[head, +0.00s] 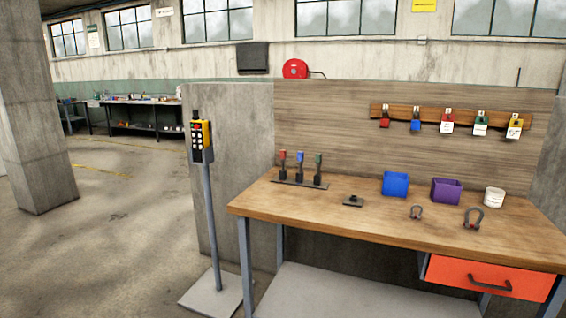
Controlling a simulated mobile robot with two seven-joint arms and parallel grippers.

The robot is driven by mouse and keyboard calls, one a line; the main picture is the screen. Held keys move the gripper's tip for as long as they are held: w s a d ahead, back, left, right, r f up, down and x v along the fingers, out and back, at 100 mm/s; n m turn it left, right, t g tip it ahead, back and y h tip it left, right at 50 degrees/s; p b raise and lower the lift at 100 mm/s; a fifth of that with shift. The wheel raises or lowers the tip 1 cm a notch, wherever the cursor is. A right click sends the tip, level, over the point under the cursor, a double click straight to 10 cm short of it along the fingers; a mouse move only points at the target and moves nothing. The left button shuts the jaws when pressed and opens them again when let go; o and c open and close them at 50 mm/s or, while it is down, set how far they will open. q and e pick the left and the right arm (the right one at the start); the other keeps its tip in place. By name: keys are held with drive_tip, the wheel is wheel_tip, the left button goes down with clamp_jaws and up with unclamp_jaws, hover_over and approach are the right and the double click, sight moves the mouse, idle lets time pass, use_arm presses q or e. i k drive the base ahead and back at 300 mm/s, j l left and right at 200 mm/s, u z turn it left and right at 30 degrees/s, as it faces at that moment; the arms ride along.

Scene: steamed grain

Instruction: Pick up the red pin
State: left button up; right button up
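A dark rack (300,182) stands at the left back of the wooden workbench (400,243). It holds three upright dark pieces with coloured tops. The red-topped one, which looks like the red pin (283,156), is leftmost. A blue-topped one (300,158) is in the middle and a green-topped one (318,160) at the right. Neither of my grippers is in view.
Padlocks hang on a wall rail (400,112). A pendant stand (209,215) is left of the bench.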

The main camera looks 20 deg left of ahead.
sight(283, 152)
drive_tip(key=i+j+z, duration=0.15)
drive_tip(key=j, duration=0.2)
drive_tip(key=i+j+z, duration=0.15)
drive_tip(key=j, duration=0.25)
drive_tip(key=i+j+z, duration=0.1)
drive_tip(key=i+j, duration=0.15)
drive_tip(key=j, duration=0.15)
drive_tip(key=i+j+z, duration=0.15)
drive_tip(key=j, duration=0.3)
drive_tip(key=i+j+z, duration=0.15)
drive_tip(key=j, duration=0.3)
drive_tip(key=i+j+z, duration=0.15)
drive_tip(key=j, duration=0.25)
drive_tip(key=k, duration=0.05)
